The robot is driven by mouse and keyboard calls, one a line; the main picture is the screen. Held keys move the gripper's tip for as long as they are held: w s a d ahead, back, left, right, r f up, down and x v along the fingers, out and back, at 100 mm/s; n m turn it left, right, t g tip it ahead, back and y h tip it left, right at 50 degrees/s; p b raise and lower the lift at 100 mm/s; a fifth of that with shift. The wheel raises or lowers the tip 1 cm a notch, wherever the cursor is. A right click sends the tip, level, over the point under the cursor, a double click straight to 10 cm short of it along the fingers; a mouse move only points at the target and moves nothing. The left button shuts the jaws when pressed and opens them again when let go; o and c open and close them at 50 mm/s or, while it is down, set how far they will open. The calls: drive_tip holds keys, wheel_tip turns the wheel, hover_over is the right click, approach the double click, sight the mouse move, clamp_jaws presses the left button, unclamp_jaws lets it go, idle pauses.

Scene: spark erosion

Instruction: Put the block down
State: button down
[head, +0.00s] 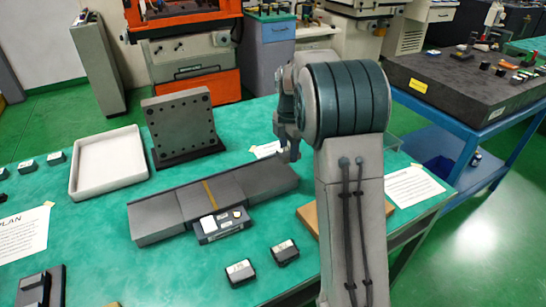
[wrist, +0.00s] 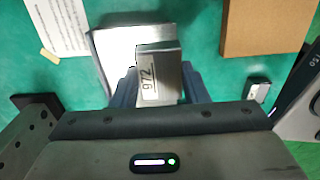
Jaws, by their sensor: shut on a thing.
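In the wrist view my gripper (wrist: 160,92) is shut on a grey metal block (wrist: 158,62) with a white number label. One blue-grey finger is on each side of it. Below and behind the block is a pale grey flat-topped thing (wrist: 108,48) on the green table; I cannot tell whether the block touches it. In the head view my arm stands in front of the right part of the table, and the held block is hidden behind it.
The green table (head: 95,235) holds a white tray (head: 110,162), a drilled angle plate (head: 183,125), a long dark grey bar (head: 155,216) and small dark blocks (head: 240,271). A brown board (wrist: 262,28) lies to the right in the wrist view. A paper sheet (wrist: 55,25) lies left.

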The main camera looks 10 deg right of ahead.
drive_tip(key=s+d+r+p, duration=0.3)
drive_tip(key=d+r+p, duration=0.1)
drive_tip(key=d+p, duration=0.1)
drive_tip(key=shift+r, duration=0.35)
drive_tip(key=shift+s+f+p, duration=0.1)
drive_tip(key=shift+p, duration=0.95)
drive_tip(key=p, duration=0.3)
hover_over(269, 173)
wheel_tip(269, 173, down, 8)
drive_tip(key=shift+r, duration=0.25)
wheel_tip(269, 173, down, 4)
drive_tip(key=shift+r+p, duration=0.25)
drive_tip(key=shift+p, duration=0.55)
drive_tip(key=shift+f, duration=0.25)
